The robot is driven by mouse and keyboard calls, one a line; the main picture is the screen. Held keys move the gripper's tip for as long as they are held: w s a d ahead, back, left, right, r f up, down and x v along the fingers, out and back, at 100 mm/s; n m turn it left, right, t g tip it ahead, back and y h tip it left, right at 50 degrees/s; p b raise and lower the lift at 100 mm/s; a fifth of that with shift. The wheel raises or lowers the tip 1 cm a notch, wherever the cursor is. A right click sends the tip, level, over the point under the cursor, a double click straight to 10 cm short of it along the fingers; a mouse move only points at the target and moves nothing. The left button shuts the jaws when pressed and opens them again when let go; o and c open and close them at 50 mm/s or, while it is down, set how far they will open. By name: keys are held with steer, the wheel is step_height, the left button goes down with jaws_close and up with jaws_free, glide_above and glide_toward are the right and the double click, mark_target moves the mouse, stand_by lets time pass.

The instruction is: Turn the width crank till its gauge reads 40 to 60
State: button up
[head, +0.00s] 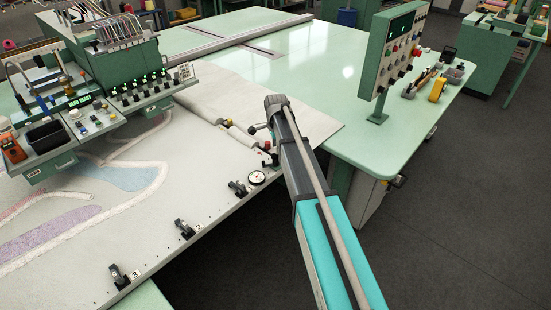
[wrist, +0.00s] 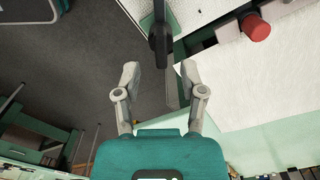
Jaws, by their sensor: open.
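A round white dial gauge (head: 257,177) with a dark rim and a little red on its face sits at the front edge of the tufting frame. Its needle is too small to read. I cannot tell for certain which part is the width crank. A small red knob (head: 267,145) shows just above the gauge, beside my arm. In the wrist view, my gripper (wrist: 158,70) is open and empty, its two fingers apart. A dark upright part (wrist: 160,38) stands beyond and between the fingertips; contact cannot be told. In the head view, my arm hides most of the gripper.
The pale cloth bed (head: 200,150) lies left of my arm, with black clamps (head: 184,229) along its front edge. A control panel (head: 392,50) stands on the green table (head: 330,60) at right. In the wrist view a red knob (wrist: 256,27) is at upper right. Open floor (head: 450,210) is at right.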

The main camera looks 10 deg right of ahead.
steer(key=shift+f+b, duration=1.55)
steer(key=shift+f, duration=0.3)
jaws_close()
